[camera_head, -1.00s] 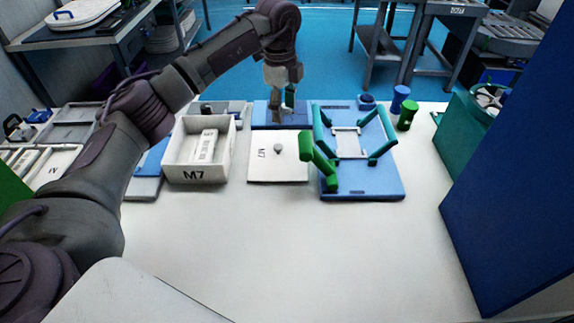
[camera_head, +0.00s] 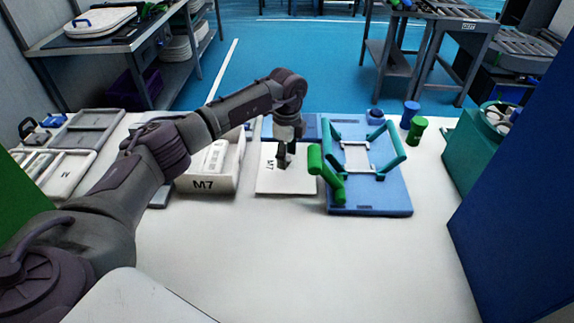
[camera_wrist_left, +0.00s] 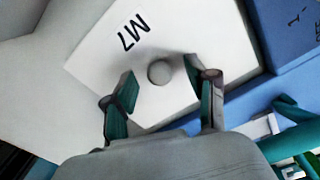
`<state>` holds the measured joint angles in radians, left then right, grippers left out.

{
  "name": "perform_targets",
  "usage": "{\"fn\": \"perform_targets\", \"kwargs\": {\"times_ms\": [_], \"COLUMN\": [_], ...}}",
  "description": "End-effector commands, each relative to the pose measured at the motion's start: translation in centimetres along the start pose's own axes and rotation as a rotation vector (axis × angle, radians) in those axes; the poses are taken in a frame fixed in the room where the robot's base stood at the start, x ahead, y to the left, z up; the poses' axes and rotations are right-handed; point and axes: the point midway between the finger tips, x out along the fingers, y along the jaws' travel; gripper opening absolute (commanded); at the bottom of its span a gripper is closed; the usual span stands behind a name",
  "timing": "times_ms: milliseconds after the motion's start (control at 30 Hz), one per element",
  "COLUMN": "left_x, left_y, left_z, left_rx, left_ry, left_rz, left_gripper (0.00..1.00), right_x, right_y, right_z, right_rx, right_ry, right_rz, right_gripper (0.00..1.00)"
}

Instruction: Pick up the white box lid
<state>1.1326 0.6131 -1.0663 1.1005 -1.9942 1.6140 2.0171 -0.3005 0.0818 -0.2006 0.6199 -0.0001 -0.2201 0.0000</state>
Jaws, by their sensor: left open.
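The white box lid (camera_head: 272,184) marked M7 lies flat on the white table, between the M7 box and the blue fixture. In the left wrist view the lid (camera_wrist_left: 100,62) shows its round grey knob (camera_wrist_left: 160,72) near its middle. My left gripper (camera_head: 285,162) is over the lid and hides the knob in the head view. In the left wrist view its two open fingers (camera_wrist_left: 166,92) stand on either side of the knob, with a gap to each side. I cannot tell how high the fingertips are above the lid. My right gripper is not in view.
The open white M7 box (camera_head: 208,186) stands left of the lid, partly behind my left arm. A blue fixture (camera_head: 370,202) with green handles stands close on the right. Green (camera_head: 416,130) and blue (camera_head: 410,113) cylinders stand behind it. The table's front is clear.

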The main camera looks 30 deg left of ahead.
Motion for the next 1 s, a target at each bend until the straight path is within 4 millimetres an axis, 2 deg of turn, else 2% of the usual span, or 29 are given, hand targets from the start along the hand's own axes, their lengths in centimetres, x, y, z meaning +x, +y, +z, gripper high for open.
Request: {"fn": "perform_targets", "kwargs": {"times_ms": [133,367,467,733,1000], "left_x": [1.45,1.65,1.64,1.63,1.58], "left_y": [0.03,0.00,0.00,0.01,0.00], "left_z": [-0.01,-0.01,-0.02,-0.03,-0.03], "left_rx": [0.001,0.002,0.002,0.002,0.002], "left_ry": [-0.001,0.000,0.000,0.000,0.000], "left_rz": [0.000,-0.001,-0.001,-0.001,-0.001], "left_gripper": [0.57,0.57,0.44,0.00,0.00], "right_x": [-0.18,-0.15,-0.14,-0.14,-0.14], "right_y": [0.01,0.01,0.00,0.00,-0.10], "right_z": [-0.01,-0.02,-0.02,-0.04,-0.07], "right_rx": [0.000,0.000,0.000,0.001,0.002], "right_ry": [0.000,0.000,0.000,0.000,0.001], "right_rz": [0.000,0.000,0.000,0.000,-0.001], "right_gripper": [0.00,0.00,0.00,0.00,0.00]}}
